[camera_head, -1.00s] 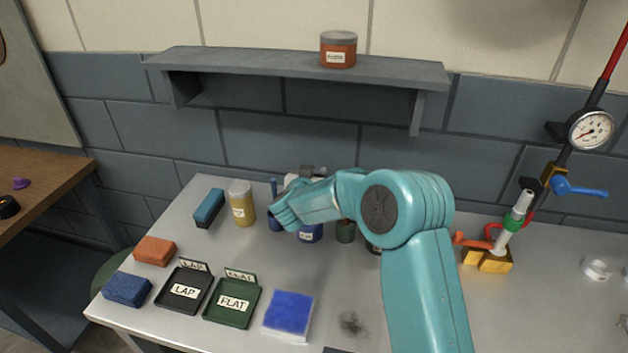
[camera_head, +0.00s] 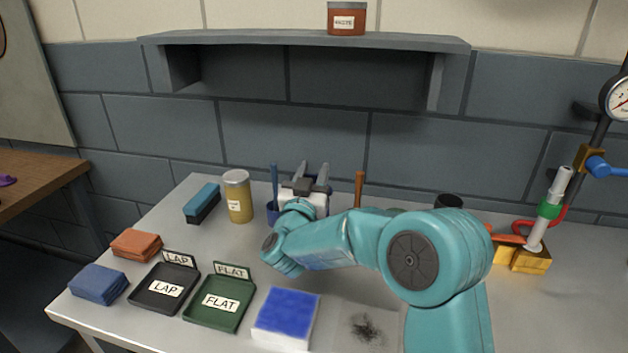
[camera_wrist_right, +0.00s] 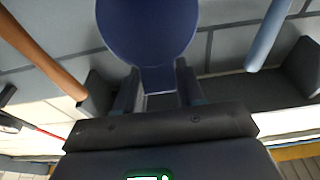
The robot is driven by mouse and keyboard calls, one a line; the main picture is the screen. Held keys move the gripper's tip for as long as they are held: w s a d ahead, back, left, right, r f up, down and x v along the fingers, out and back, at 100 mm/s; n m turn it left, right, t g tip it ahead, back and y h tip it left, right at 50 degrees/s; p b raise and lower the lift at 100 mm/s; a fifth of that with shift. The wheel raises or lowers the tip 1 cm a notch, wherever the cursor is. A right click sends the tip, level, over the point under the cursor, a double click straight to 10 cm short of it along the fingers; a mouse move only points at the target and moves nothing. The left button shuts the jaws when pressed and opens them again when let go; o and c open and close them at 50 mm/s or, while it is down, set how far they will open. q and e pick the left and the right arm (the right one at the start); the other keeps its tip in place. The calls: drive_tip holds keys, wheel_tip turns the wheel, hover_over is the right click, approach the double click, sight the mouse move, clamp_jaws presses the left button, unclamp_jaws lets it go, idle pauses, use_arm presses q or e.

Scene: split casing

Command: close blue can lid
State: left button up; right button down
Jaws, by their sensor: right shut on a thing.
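The blue can lid (camera_wrist_right: 148,30) is a round dark blue disc with a short tab, at the top of the right wrist view. My right gripper (camera_wrist_right: 158,82) is shut on this tab, with a dark finger on each side. In the head view my right gripper (camera_head: 308,172) is at the back of the bench, fingers pointing up and away. My teal right arm covers the place below it, so the blue can is hidden there and the lid cannot be made out. My left gripper is not in view.
A yellow can (camera_head: 238,198) stands further left. The grey shelf (camera_head: 300,40) hangs above. Trays and a blue pad (camera_head: 287,312) lie in front.

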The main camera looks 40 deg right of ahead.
idle(0.3)
drive_tip(key=c, duration=0.8)
unclamp_jaws()
drive_tip(key=shift+o, duration=0.2)
drive_tip(key=b+v, duration=0.1)
drive_tip(key=v, duration=0.6)
drive_tip(key=shift+s+a, duration=0.15)
drive_tip(key=shift+a, duration=0.1)
